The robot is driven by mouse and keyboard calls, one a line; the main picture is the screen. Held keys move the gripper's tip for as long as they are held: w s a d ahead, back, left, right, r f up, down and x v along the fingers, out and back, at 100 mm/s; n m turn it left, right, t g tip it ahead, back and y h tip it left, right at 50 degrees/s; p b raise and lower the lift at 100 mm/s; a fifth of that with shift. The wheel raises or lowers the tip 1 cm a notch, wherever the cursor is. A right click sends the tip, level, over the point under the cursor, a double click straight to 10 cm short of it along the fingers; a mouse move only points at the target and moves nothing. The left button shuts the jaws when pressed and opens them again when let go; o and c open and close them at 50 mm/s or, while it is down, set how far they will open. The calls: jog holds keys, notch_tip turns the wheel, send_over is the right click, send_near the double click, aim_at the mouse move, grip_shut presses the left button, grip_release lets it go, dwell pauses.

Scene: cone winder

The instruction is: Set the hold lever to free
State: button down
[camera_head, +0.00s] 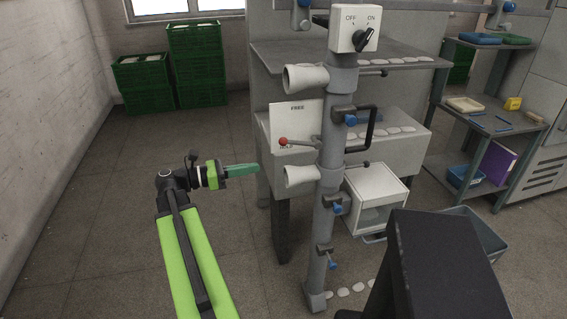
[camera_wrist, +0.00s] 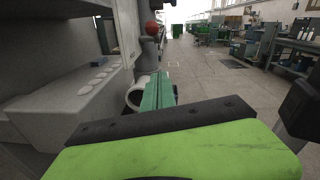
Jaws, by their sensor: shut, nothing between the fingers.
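The hold lever (camera_head: 300,143) is a thin rod with a red ball at its left end, on the grey post. Its ball lies in front of a white plate (camera_head: 297,112), by the lower label HOLD; FREE is printed higher up. In the wrist view the red ball (camera_wrist: 152,28) shows at the top centre. My gripper (camera_head: 258,168) has green fingers, shut and empty, left of and slightly below the ball, apart from it. In the wrist view the fingers (camera_wrist: 158,84) point forward, below the ball.
The grey post (camera_head: 333,110) also bears an OFF/ON switch box (camera_head: 354,28), white cups (camera_head: 305,78) and a black handle (camera_head: 371,128). A white box (camera_head: 376,188) stands behind it. Green crates (camera_head: 196,65) are stacked at the back left. The left floor is clear.

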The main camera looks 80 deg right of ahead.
jog(key=p, duration=0.4)
send_near(300, 143)
jog(key=s+d, duration=0.1)
jog(key=s+f, duration=0.1)
jog(key=s, duration=0.1)
jog(key=s+d+f, duration=0.1)
jog(key=shift+s+d, duration=0.25)
jog(key=shift+d, duration=0.1)
